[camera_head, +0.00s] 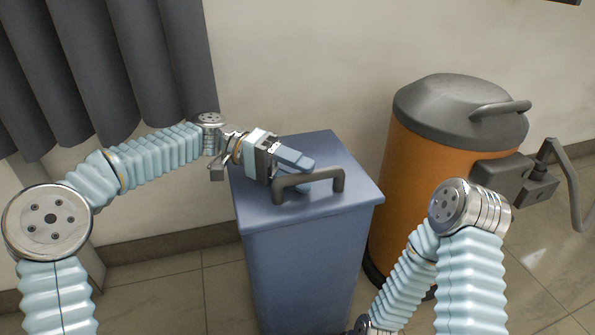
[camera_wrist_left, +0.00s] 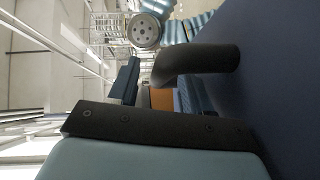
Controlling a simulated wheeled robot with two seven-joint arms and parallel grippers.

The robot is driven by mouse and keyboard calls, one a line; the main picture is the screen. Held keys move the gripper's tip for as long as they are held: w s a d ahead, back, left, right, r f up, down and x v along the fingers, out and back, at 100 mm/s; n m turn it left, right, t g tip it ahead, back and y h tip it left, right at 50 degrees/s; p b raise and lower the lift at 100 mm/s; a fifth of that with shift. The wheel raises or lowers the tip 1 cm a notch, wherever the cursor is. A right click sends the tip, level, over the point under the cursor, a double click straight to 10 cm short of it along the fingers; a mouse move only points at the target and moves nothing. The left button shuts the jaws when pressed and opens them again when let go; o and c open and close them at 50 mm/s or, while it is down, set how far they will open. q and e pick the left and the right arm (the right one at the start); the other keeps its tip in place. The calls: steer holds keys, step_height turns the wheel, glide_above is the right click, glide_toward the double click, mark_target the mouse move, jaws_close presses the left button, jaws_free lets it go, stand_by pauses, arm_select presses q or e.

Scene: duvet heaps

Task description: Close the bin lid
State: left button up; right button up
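The blue bin (camera_head: 300,265) stands upright on the floor in the middle of the head view. Its flat blue lid (camera_head: 335,200) lies level across the top, with no visible gap at the front rim. A dark grey handle (camera_head: 310,179) arches over the lid. It looms large in the left wrist view (camera_wrist_left: 205,62). My right gripper is out of view; only that arm shows.
An orange bin (camera_head: 395,190) with a dark grey domed lid (camera_head: 450,105) stands to the right of the blue bin. A dark curtain (camera_head: 100,65) hangs at the left. A pale wall (camera_head: 300,65) is close behind; tiled floor (camera_head: 180,295) shows at the left.

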arm_select(q)
steer(key=r+p, duration=0.2)
steer(key=p, duration=0.2)
glide_above(239, 173)
steer(key=shift+s+d+f, duration=0.1)
steer(key=shift+s+d, duration=0.05)
steer(key=shift+d, duration=0.25)
steer(key=shift+w+a, duration=0.2)
steer(key=shift+a, duration=0.2)
